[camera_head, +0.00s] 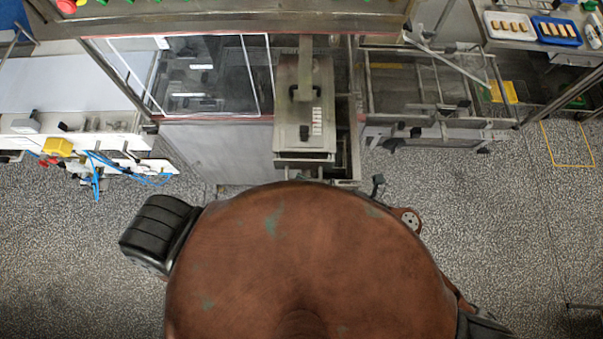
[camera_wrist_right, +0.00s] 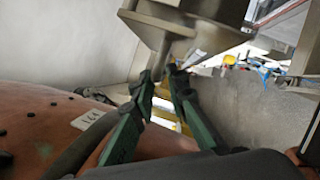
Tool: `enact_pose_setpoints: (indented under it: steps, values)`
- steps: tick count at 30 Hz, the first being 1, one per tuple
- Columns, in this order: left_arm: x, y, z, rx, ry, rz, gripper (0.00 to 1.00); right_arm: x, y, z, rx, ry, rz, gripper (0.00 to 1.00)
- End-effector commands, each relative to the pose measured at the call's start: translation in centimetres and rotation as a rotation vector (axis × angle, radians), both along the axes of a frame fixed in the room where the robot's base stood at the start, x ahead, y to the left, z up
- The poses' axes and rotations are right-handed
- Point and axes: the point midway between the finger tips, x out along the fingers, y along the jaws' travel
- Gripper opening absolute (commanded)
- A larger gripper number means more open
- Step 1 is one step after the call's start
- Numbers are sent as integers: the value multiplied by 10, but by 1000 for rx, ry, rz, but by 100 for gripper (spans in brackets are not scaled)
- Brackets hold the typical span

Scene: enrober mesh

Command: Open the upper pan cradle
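A long metal unit (camera_head: 304,113), which seems to be the upper pan cradle, sits in the middle of the machine in the head view, with a raised bar on top and short prongs at its near end. In the right wrist view my right gripper (camera_wrist_right: 160,78) has its two dark green fingers apart, with nothing clamped between them. A rounded metal post (camera_wrist_right: 158,55) under a metal block (camera_wrist_right: 190,25) is just beyond the fingertips; I cannot tell if they touch. In the head view my own body hides most of the right arm. My left gripper does not show.
A clear-windowed cabinet (camera_head: 195,75) stands left of the unit and a metal frame (camera_head: 425,90) stands right. A white bench (camera_head: 75,135) with blue hoses is at the left. White (camera_head: 510,27) and blue (camera_head: 556,32) trays lie top right.

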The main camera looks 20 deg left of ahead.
Motion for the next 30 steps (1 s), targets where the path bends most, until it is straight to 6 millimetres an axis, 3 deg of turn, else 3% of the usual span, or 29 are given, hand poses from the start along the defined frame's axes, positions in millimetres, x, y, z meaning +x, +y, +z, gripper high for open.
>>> enact_pose_setpoints:
  steps: [9,15,21,30]
  values:
    - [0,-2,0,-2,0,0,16,-1,-65,-15,-3,4,-2,14]
    - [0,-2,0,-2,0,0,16,-1,-94,-21,-2,2,-1,14]
    - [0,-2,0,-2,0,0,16,-1,-106,-23,0,1,2,14]
    - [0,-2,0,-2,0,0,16,-1,-106,-22,0,1,2,14]
